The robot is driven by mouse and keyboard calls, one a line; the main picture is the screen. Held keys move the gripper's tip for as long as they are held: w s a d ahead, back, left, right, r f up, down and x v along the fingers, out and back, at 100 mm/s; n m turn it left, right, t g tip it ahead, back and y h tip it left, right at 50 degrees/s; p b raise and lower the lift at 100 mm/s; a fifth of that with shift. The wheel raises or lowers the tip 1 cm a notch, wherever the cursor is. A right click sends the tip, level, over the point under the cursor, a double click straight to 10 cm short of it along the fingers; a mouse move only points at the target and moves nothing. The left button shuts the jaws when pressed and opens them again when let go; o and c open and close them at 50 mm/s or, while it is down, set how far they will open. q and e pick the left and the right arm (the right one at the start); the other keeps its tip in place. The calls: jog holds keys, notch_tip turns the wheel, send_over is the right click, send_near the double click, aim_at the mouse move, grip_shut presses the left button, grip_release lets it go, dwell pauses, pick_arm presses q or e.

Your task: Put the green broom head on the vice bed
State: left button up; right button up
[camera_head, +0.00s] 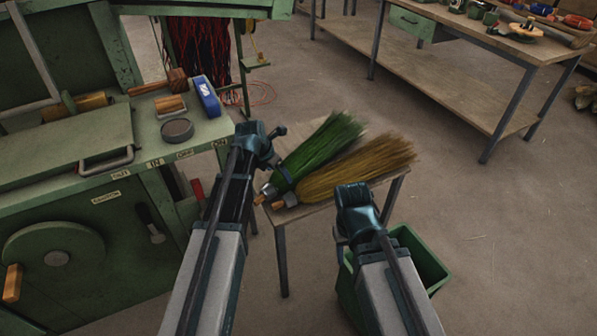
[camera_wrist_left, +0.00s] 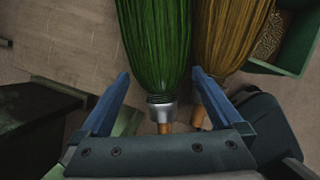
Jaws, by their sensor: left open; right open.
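The green broom head (camera_head: 322,147) lies on a small wooden table, its metal collar and wooden stub towards the machine. My left gripper (camera_head: 274,149) is open above its collar end. In the left wrist view, the green broom head (camera_wrist_left: 157,45) lies between the spread fingers, with its collar nearer the gripper's base; no grip shows. My right gripper (camera_head: 356,192) is open and empty, in front of the table. I cannot clearly make out the vice bed; a green machine (camera_head: 85,140) with a flat bench top stands at the left.
A straw-coloured broom head (camera_head: 355,168) lies against the green one on the small table (camera_head: 391,188). A green bin (camera_head: 425,262) stands below my right arm.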

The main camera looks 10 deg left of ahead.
aim_at(281, 177)
pick_arm(q)
jog(key=b+x, duration=0.5)
jog(key=shift+w+f, duration=0.1)
jog(key=shift+f, duration=0.05)
grip_shut()
dwell(0.5)
jog(key=shift+r, duration=0.25)
